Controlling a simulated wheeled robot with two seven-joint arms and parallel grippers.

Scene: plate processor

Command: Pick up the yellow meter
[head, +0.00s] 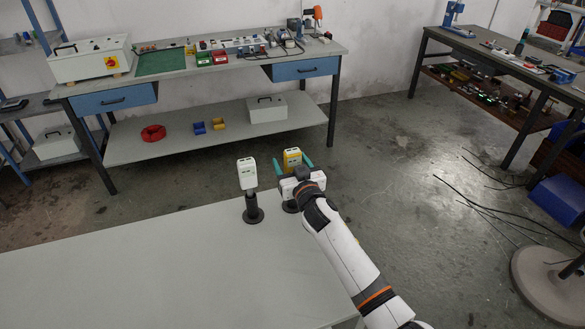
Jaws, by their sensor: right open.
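The yellow meter (292,159) stands on a dark round stand (290,207) near the far right edge of the white table (150,262). Its lower part is partly hidden by my right gripper. My right gripper (292,168) is open, with its teal fingers at either side of the yellow meter, the left finger between it and the white meter. I cannot tell whether the fingers touch it. A white meter (247,173) stands upright on a black stand (253,207) just to the left. My left gripper is not in view.
The white table is bare apart from the two stands. Behind it, across open floor (400,150), is a workbench (220,70) with blue drawers, tools and boxes. Another bench (500,60) stands at the right. Black cables (490,195) lie on the floor.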

